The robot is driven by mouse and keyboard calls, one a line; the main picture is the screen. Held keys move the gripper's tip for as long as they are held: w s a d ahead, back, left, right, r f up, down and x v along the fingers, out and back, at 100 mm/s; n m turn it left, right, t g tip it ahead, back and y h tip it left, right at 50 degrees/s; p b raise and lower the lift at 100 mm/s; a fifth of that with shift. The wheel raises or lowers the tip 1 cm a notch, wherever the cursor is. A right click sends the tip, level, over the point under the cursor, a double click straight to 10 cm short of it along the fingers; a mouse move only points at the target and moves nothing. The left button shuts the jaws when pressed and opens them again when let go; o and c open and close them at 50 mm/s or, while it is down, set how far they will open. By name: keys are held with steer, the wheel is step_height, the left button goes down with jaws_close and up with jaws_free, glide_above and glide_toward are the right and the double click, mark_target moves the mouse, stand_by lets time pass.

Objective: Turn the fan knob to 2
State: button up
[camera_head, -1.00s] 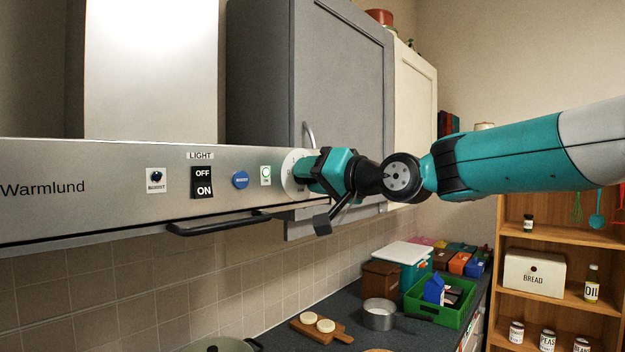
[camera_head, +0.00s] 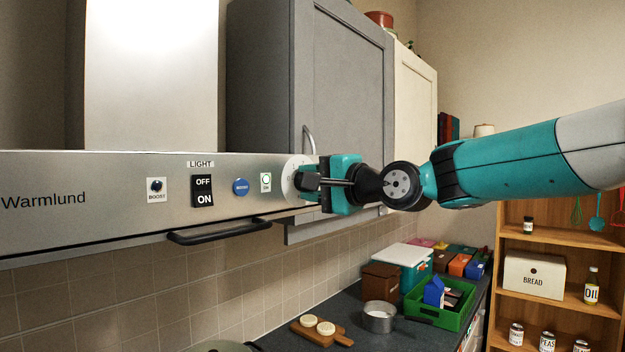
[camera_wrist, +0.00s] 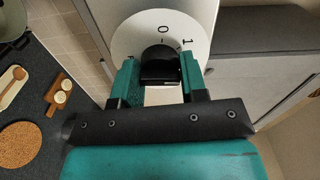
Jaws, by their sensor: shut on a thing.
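The fan knob is a black knob (camera_wrist: 160,66) on a round white dial plate (camera_wrist: 139,32) in the wrist view. The marks 0 and 1 show above and to the upper right of the knob; the other marks are mostly covered by my fingers. Which mark the knob points at is not clear. My gripper (camera_wrist: 158,74) is shut on the knob, one finger on each side. In the head view the white dial plate (camera_head: 289,178) sits at the right end of the steel hood front (camera_head: 110,200). My gripper (camera_head: 312,180) covers the knob there.
A black handle bar (camera_head: 220,232) juts out below. A grey cabinet (camera_head: 345,95) stands close behind my gripper.

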steer(key=shift+m, duration=0.5)
steer(key=o, duration=0.9)
steer(key=shift+d, duration=0.1)
steer(key=b+v, duration=0.8)
steer(key=v, duration=0.9)
steer(key=shift+s, duration=0.2)
steer(key=shift+d+f, duration=0.1)
steer(key=shift+f, duration=0.05)
